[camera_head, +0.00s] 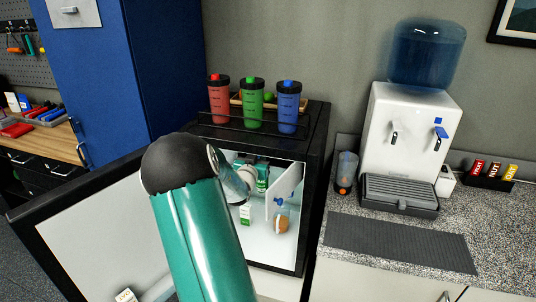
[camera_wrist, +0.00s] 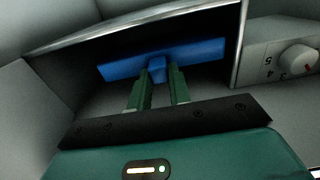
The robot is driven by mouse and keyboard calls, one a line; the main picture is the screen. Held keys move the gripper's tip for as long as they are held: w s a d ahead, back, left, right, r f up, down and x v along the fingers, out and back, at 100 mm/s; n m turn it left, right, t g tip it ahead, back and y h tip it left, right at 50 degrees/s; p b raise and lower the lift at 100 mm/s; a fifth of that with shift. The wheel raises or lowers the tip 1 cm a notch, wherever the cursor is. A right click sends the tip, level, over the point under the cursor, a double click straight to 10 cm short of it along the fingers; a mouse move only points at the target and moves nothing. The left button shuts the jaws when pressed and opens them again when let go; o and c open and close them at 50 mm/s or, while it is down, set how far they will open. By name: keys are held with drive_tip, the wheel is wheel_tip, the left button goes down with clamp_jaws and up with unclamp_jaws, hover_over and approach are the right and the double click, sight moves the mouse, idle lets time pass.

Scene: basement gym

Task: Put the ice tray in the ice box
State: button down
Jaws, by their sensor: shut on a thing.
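The ice tray (camera_wrist: 200,54) is a blue, flat, bar-like piece with a small tab at its middle, seen in the wrist view. My gripper (camera_wrist: 159,80) has its two green fingers shut on that tab. The tray is inside the opening of the ice box (camera_wrist: 170,13), a grey compartment with a thin metal rim. Whether the tray touches the compartment floor cannot be told. In the head view my teal arm reaches into the open black fridge (camera_head: 318,150), and the fingers and tray are hidden there.
A dial (camera_wrist: 297,59) sits right of the compartment. A white flap (camera_head: 283,188) hangs inside the fridge near a jar with orange contents (camera_head: 282,223) and a small carton (camera_head: 246,214). The fridge door (camera_head: 100,235) stands open left. Shaker bottles (camera_head: 253,103) stand on top.

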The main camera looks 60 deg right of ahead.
drive_tip(key=d, duration=0.5)
drive_tip(key=shift+w+d+r, duration=0.15)
drive_tip(key=shift+d, duration=0.1)
drive_tip(key=shift+s+d+r, duration=0.2)
drive_tip(key=shift+d+r, duration=0.05)
drive_tip(key=shift+d, duration=0.2)
drive_tip(key=shift+w+d+f, duration=0.1)
drive_tip(key=shift+f, duration=0.85)
drive_tip(key=shift+w+d+f, duration=0.1)
drive_tip(key=shift+f, duration=0.8)
drive_tip(key=shift+f, duration=0.1)
drive_tip(key=c, duration=1.3)
unclamp_jaws()
drive_tip(key=a, duration=0.4)
drive_tip(key=s+a, duration=0.1)
drive_tip(key=a, duration=0.3)
drive_tip(key=s+a, duration=0.1)
drive_tip(key=a, duration=0.2)
drive_tip(key=shift+a, duration=0.4)
